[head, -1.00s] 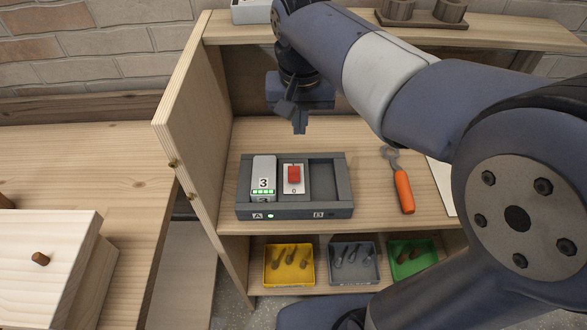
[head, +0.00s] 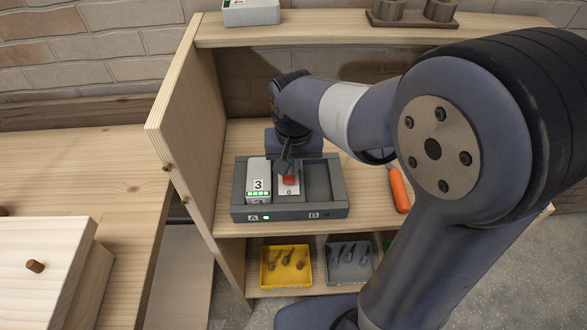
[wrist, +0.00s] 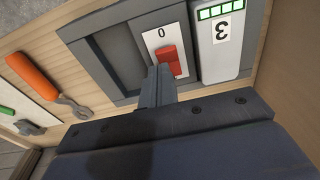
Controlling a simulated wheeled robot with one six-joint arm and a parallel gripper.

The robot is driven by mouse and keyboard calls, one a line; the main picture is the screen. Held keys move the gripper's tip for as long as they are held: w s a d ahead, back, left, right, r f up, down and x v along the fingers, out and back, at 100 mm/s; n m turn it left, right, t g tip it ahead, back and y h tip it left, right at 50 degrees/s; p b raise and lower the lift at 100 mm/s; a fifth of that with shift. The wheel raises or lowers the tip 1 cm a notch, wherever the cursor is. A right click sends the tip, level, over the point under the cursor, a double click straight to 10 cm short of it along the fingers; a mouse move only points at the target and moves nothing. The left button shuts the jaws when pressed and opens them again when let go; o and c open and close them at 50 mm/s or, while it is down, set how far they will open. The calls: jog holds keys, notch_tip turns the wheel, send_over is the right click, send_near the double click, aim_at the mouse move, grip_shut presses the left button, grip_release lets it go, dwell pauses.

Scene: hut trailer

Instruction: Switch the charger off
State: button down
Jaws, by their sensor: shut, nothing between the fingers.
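The charger (head: 240,207) is a grey box on the middle shelf. A white battery marked 3 (head: 258,180) with green bars sits in its left bay, above the label A and a lit green lamp (head: 266,217). The right bay, above label B, is empty. Between them a red switch (head: 289,181) stands on a white plate with 0 at its near end; the switch also shows in the wrist view (wrist: 168,60). My gripper (head: 286,164) is shut and empty. Its tips (wrist: 160,73) are at the switch's far side, hiding part of it; I cannot tell whether they touch.
An orange-handled tool (head: 398,189) lies right of the charger. The cabinet's left side panel (head: 180,130) stands close to the charger. Yellow (head: 285,283) and grey (head: 350,280) trays of small parts lie below. A top shelf (head: 330,32) runs behind my arm.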

aim_at(293, 183)
jog(key=shift+s+f, duration=0.3)
jog(key=shift+f, duration=0.4)
jog(key=shift+s+f+t+b, duration=0.25)
jog(key=shift+f+t+b, duration=0.2)
jog(key=shift+b, duration=0.6)
jog(key=shift+s+f+t+b, duration=0.25)
jog(key=shift+f+t+b, duration=0.2)
jog(key=shift+b, duration=0.65)
jog(key=shift+r+p, duration=0.4)
jog(key=shift+p, duration=0.05)
jog(key=shift+w, duration=0.1)
